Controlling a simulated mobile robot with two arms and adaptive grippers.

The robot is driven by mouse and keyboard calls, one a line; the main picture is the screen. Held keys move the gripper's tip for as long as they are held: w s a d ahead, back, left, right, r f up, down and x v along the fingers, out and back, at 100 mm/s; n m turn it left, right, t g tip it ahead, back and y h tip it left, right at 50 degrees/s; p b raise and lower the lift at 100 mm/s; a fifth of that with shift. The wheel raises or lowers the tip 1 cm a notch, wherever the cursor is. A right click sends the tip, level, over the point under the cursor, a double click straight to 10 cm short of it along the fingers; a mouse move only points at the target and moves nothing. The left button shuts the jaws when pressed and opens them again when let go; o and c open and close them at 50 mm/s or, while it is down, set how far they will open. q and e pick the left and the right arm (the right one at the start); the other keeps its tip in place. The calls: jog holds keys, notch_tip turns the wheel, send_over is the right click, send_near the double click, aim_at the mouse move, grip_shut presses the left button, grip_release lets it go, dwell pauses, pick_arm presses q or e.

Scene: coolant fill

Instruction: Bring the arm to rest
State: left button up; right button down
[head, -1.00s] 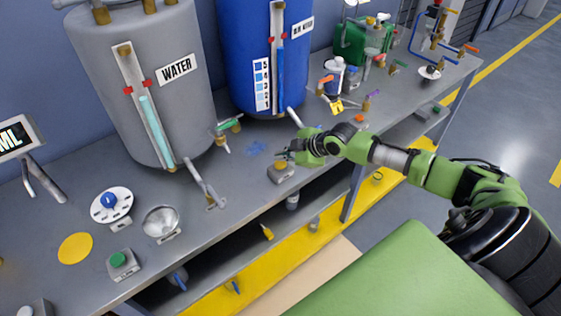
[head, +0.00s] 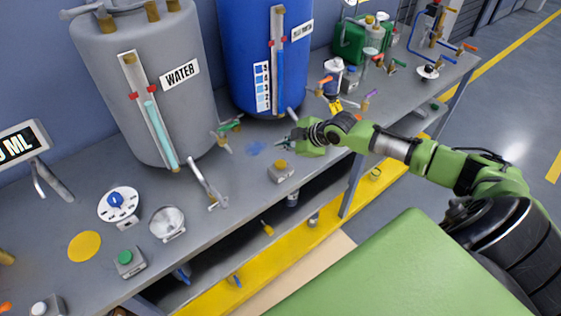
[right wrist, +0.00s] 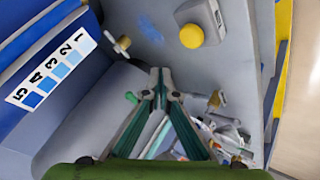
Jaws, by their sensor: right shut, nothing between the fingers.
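My right arm (head: 402,150) reaches in from the right over the workbench (head: 240,205). Its gripper (head: 285,143) is shut and empty, above the bench in front of the blue tank (head: 262,40). A small grey box with a yellow button (head: 281,168) sits just below the gripper in the head view, apart from it. In the right wrist view the fingertips (right wrist: 160,72) meet with nothing between them, and the yellow button (right wrist: 192,36) shows beyond them. My left gripper is not in view.
A grey WATER tank (head: 138,90) with a valve stands left of the blue tank. A green canister (head: 352,42) and bottles stand at the back right.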

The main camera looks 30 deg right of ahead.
jog(key=s+a+f+m+g+y, duration=0.15)
jog(key=s+a+f, duration=0.25)
jog(key=s+a, duration=0.55)
jog(key=s+a+f+m+g+h, duration=0.1)
jog(key=s+a+f+g, duration=0.15)
jog(key=s+a, duration=0.7)
jog(key=s+d+r+m+g+h, duration=0.1)
jog(key=s+r+m+h, duration=0.15)
jog(key=s+m, duration=0.8)
jog(key=s+f+n+g+b, duration=0.1)
jog(key=s+f+n+b, duration=0.15)
jog(key=f, duration=1.35)
jog(key=s+f+n+g+b, duration=0.1)
jog(key=s+f+b, duration=0.15)
jog(key=f, duration=1.35)
jog(key=s+d+f+b, duration=0.1)
jog(key=s+d+f, duration=0.1)
jog(key=s+f, duration=0.6)
jog(key=s+d+f+b, duration=0.1)
jog(key=s+f, duration=0.8)
jog(key=f, duration=0.1)
jog(key=shift+d+f+g+h+b, duration=0.3)
jog(key=shift+d+g+b, duration=0.1)
